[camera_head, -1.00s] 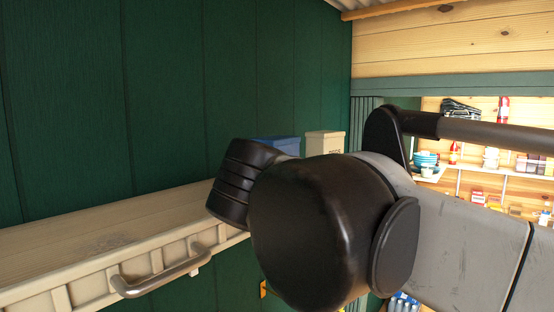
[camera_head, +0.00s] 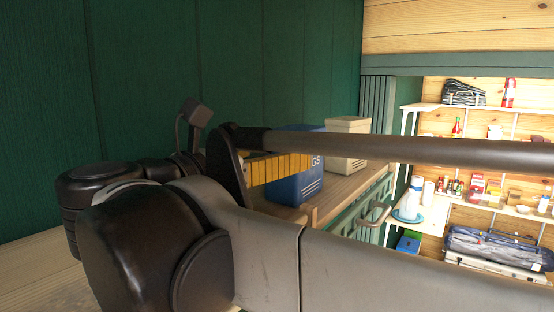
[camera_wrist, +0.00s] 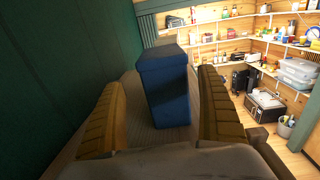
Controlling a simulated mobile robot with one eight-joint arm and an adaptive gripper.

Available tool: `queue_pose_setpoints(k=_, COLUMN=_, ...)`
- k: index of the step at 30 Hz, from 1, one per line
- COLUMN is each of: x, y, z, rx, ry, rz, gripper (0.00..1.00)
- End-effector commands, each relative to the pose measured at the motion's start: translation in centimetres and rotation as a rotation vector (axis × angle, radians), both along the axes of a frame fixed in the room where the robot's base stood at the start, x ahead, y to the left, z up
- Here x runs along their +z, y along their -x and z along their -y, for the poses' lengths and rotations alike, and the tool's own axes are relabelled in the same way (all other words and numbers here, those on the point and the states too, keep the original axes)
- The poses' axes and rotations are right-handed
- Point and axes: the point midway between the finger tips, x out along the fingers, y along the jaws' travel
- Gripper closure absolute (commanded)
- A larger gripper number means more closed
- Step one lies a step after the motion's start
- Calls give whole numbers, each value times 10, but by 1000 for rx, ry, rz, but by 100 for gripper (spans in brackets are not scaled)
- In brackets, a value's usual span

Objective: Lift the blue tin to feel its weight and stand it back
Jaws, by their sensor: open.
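The blue tin (camera_head: 302,188) stands upright on a wooden counter top, with pale lettering on its side, partly hidden by my arm in the head view. In the wrist view the blue tin (camera_wrist: 167,92) stands in the middle, lid on, between the two yellow-brown fingers. My gripper (camera_wrist: 161,82) is open, with one finger to each side of the tin and a visible gap on both sides. In the head view a ribbed yellow finger (camera_head: 280,169) shows just left of the tin.
A cream tin (camera_head: 346,160) stands just behind the blue tin on the counter (camera_head: 352,184). A dark green wall (camera_head: 240,75) runs along the counter's left side. Shelves with many goods (camera_head: 480,200) stand farther off at the right.

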Motion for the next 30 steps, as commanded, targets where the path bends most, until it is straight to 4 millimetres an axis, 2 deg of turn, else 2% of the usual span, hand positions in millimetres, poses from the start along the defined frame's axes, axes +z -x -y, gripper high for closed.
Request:
queue_pose_setpoints(k=7, x=4, y=-18, z=14, rx=-3, ry=-1, rz=1, gripper=14)
queue_pose_setpoints(k=15, x=4, y=-53, z=39, rx=-4, ry=-1, rz=1, gripper=14)
queue_pose_setpoints(k=24, x=2, y=-58, z=42, rx=0, ry=-1, rz=1, gripper=14)
queue_pose_setpoints(k=26, x=2, y=-58, z=41, rx=0, ry=-1, rz=1, gripper=28)
queue_pose_setpoints(k=30, x=2, y=-58, z=41, rx=0, ry=-1, rz=0, gripper=71)
